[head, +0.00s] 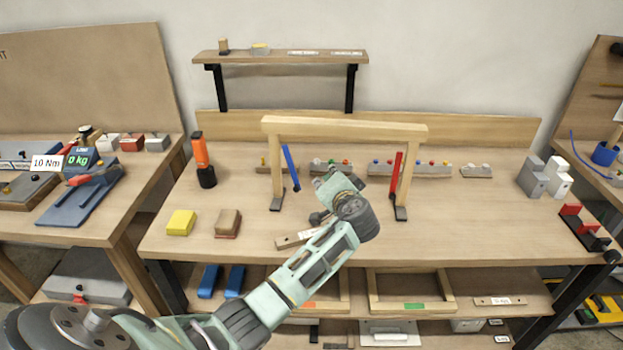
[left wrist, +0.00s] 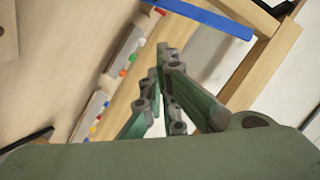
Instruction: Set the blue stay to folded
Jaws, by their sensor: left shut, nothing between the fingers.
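The blue stay (head: 291,168) is a thin bar by the left post of the wooden frame (head: 345,126). It slants down to the right from high on that post. In the left wrist view the blue stay (left wrist: 205,17) crosses the top, beside the pale wood of the frame (left wrist: 262,62). My left gripper (head: 327,183) is between the two posts, right of the blue stay in the head view. Its fingers (left wrist: 163,52) are shut and empty, apart from the stay in the picture. My arm partly hides the gripper in the head view. My right gripper is not in view.
A red stay (head: 396,176) hangs by the right post. Strips with coloured knobs (head: 410,169) lie behind the frame. An orange-and-black flashlight-like object (head: 202,160), a yellow block (head: 181,222) and grey blocks (head: 545,176) stand on the bench. The bench front right (head: 470,230) is clear.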

